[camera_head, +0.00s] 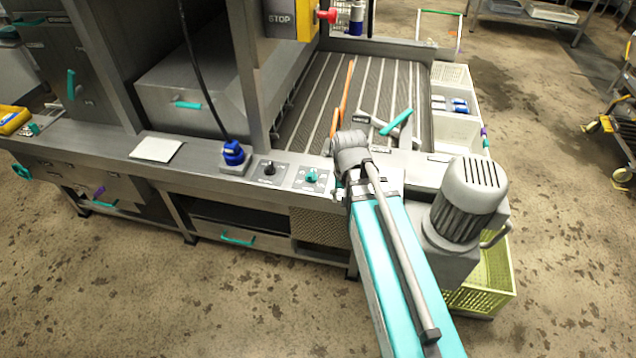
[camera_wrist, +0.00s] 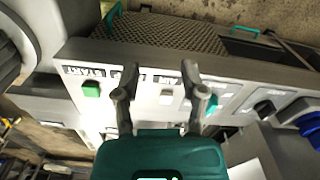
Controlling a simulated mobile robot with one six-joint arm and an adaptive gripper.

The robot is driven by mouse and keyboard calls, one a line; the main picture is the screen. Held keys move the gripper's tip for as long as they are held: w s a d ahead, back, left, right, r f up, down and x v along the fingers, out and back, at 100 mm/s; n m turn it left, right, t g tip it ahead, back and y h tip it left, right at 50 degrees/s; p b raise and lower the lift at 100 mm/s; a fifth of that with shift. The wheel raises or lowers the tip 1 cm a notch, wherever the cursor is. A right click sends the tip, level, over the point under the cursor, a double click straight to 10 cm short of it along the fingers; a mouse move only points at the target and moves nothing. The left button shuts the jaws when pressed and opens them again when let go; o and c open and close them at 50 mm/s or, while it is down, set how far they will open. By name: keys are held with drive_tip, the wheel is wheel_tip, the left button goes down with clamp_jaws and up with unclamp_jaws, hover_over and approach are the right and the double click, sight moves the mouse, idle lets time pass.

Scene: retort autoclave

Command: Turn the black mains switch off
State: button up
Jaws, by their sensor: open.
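The black mains switch (camera_head: 268,169) is a small dark knob on a light plate on the machine's front ledge, between a blue connector and a teal knob. It also shows in the wrist view (camera_wrist: 264,107), to the right of my gripper (camera_wrist: 160,72). My gripper is open, with its two grey fingers apart and nothing held. A pale button (camera_wrist: 166,97) shows between the fingers, and the right finger is close to the teal knob (camera_wrist: 210,106). The switch is clear of both fingers. In the head view my arm hides part of the panel, and I cannot make out my fingers.
The blue connector (camera_head: 233,153) with a black cable stands just left of the switch. A green button (camera_wrist: 91,89) is left of my fingers in the wrist view. A grey motor (camera_head: 468,200) stands right of my arm. A white sheet (camera_head: 156,149) lies on the ledge.

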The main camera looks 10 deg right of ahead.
drive_tip(key=w+a+r+m+p, duration=0.1)
drive_tip(key=w+a+r+p, duration=0.3)
drive_tip(key=w+a, duration=0.6)
wheel_tip(320, 180, up, 3)
drive_tip(key=m+p, duration=0.1)
drive_tip(key=p, duration=0.2)
hover_over(269, 165)
drive_tip(key=shift+f, duration=0.2)
wheel_tip(269, 165, down, 13)
drive_tip(key=b, duration=1.3)
drive_tip(key=shift+f+b, duration=0.2)
drive_tip(key=shift+b, duration=0.2)
clamp_jaws()
